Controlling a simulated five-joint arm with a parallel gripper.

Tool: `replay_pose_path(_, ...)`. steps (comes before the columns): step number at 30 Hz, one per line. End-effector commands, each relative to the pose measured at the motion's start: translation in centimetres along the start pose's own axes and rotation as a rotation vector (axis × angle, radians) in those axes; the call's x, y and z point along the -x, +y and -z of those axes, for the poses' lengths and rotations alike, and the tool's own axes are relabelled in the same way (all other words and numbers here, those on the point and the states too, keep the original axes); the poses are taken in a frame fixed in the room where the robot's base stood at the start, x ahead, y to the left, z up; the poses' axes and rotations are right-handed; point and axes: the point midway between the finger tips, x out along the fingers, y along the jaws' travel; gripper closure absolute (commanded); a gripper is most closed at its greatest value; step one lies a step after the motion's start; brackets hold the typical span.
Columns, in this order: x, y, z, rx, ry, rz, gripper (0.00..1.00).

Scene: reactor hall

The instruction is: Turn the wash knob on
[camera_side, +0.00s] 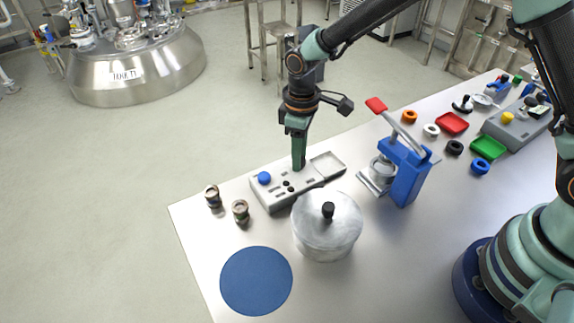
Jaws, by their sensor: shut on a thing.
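My gripper (299,167) points straight down at the panel's middle, to the right of the blue knob. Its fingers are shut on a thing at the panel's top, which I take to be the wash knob. The fingers hide that knob, so its setting cannot be seen.
A lidded metal pot (327,236) stands close in front of the panel. Two small metal cylinders (240,211) stand to its left, near a blue disc (256,281). A blue press (403,172) with a red-tipped lever stands to the right, before coloured rings and trays.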

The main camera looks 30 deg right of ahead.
Motion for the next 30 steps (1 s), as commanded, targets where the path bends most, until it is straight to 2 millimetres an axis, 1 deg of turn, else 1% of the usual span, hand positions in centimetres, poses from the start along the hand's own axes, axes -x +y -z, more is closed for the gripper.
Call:
replay_pose_path(3,0.16,-0.02,0.03,-0.104,0.000,0.000,1.00)
replay_pose_path(9,0.17,-0.02,0.04,-0.259,0.000,0.000,1.00)
replay_pose_path(15,0.18,-0.02,0.05,-0.370,0.000,0.000,1.00)
replay_pose_path(21,0.19,-0.02,0.05,-0.434,0.001,0.000,1.00)
replay_pose_path(30,0.20,-0.01,0.06,-0.460,0.001,0.000,1.00)
